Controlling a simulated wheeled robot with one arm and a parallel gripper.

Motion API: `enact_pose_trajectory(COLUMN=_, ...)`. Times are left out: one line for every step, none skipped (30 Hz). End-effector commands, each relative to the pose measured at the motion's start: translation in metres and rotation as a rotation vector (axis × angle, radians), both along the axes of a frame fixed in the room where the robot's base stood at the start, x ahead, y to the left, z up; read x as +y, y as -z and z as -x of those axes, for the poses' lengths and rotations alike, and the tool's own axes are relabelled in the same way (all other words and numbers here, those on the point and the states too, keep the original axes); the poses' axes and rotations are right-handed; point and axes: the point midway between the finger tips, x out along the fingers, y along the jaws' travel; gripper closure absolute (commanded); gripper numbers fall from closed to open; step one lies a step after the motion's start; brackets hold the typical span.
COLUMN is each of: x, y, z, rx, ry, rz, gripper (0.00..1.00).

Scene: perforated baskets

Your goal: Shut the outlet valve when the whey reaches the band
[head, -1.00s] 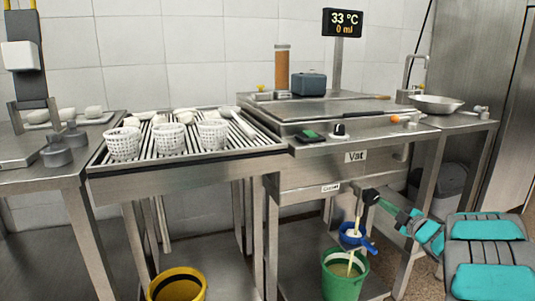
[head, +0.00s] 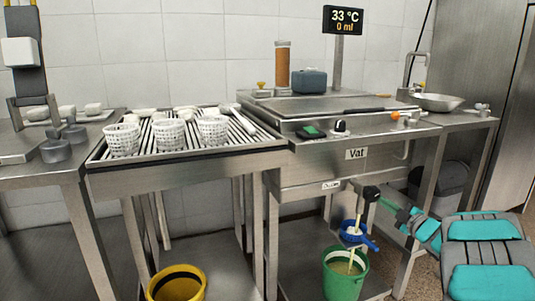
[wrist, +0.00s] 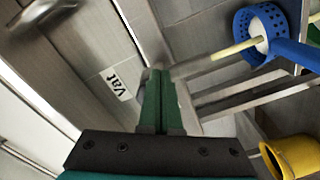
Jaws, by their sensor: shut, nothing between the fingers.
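The steel vat (head: 318,158) carries a "Vat" label on its front. Below it is the small outlet label (head: 331,186), with the dark outlet valve (head: 370,192) to its right. A pale whey stream (head: 358,210) falls from there into a blue perforated strainer (head: 352,238) and on into the green bucket (head: 344,281). The whey level and the band cannot be made out. My gripper (head: 384,201) is at the valve; contact cannot be told. In the wrist view, my green fingers (wrist: 156,75) are together and empty; the strainer (wrist: 262,40) and stream (wrist: 232,49) are to their right.
A yellow bucket (head: 177,285) stands under the draining table (head: 190,158), which bears three white perforated baskets (head: 169,135). The display (head: 342,20) reads 33 °C and 0 ml. Table legs stand near the green bucket. A grey bin (head: 452,182) is at the back right.

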Motion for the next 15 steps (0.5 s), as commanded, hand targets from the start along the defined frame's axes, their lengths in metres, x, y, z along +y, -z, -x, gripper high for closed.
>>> enact_pose_trajectory(x=-0.002, y=0.002, z=0.000, rx=0.001, ry=0.001, rz=-0.001, gripper=1.00)
enact_pose_trajectory(x=-0.003, y=0.002, z=0.000, rx=0.001, ry=0.002, rz=-0.001, gripper=1.00)
enact_pose_trajectory(x=-0.004, y=0.003, z=-0.001, rx=0.001, ry=0.002, rz=-0.001, gripper=1.00)
enact_pose_trajectory(x=-0.004, y=0.003, z=0.000, rx=0.001, ry=0.002, rz=-0.001, gripper=1.00)
enact_pose_trajectory(x=-0.005, y=0.003, z=0.000, rx=0.001, ry=0.003, rz=-0.001, gripper=1.00)
enact_pose_trajectory(x=-0.005, y=0.003, z=0.002, rx=0.001, ry=0.003, rz=-0.001, gripper=1.00)
enact_pose_trajectory(x=-0.006, y=0.003, z=0.003, rx=0.001, ry=0.003, rz=0.000, gripper=1.00)
enact_pose_trajectory(x=-0.007, y=0.003, z=0.005, rx=0.001, ry=0.003, rz=0.000, gripper=1.00)
enact_pose_trajectory(x=-0.008, y=0.002, z=0.008, rx=0.001, ry=0.003, rz=0.000, gripper=1.00)
enact_pose_trajectory(x=-0.009, y=0.002, z=0.010, rx=-0.001, ry=0.004, rz=0.001, gripper=1.00)
enact_pose_trajectory(x=-0.010, y=0.002, z=0.013, rx=-0.001, ry=0.003, rz=0.001, gripper=1.00)
enact_pose_trajectory(x=-0.011, y=0.001, z=0.017, rx=-0.002, ry=0.003, rz=0.000, gripper=1.00)
enact_pose_trajectory(x=-0.012, y=0.001, z=0.020, rx=-0.002, ry=0.003, rz=0.001, gripper=1.00)
enact_pose_trajectory(x=-0.014, y=0.001, z=0.024, rx=-0.002, ry=0.004, rz=0.001, gripper=1.00)
enact_pose_trajectory(x=-0.016, y=0.002, z=0.028, rx=0.000, ry=0.004, rz=0.001, gripper=1.00)
